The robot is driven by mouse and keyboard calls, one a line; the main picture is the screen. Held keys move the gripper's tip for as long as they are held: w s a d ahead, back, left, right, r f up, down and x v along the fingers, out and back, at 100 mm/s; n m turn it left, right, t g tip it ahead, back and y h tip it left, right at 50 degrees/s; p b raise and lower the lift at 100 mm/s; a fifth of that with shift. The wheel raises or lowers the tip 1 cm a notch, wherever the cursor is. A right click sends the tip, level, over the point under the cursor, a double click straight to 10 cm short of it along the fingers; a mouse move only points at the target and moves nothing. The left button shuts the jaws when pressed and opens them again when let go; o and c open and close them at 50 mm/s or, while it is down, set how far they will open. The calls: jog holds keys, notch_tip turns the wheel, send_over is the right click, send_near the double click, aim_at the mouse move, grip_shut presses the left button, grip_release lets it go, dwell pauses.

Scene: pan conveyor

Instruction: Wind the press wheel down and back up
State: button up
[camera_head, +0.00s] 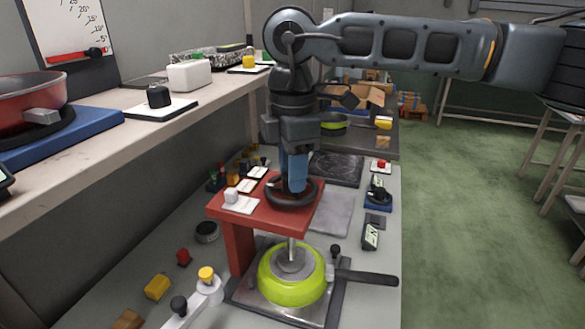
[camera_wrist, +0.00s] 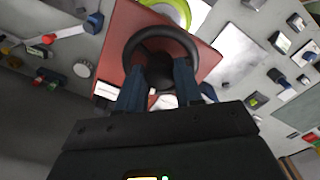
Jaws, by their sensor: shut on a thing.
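The black press wheel (camera_head: 279,194) lies flat on top of the red press frame (camera_head: 230,215). My gripper (camera_head: 294,188) points down over the wheel, its blue fingers shut on the wheel. In the wrist view the wheel (camera_wrist: 161,36) is a dark ring, with the fingers of my gripper (camera_wrist: 160,85) reaching its near rim. The metal spindle (camera_head: 291,249) runs down from the frame to a round metal plate at a lime-green pan (camera_head: 276,291). Whether the plate presses on the pan's inside is hard to tell. The pan's dark handle points right.
A shelf (camera_head: 135,126) on the left carries a red pot (camera_head: 32,88) and a white box (camera_head: 189,75). A white lever with a yellow knob (camera_head: 206,274) stands at front left. Small coloured blocks lie on the grey bench.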

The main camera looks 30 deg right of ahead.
jog(key=shift+f+n+b, duration=0.1)
jog(key=shift+n+b, duration=0.2)
jog(key=shift+b, duration=0.15)
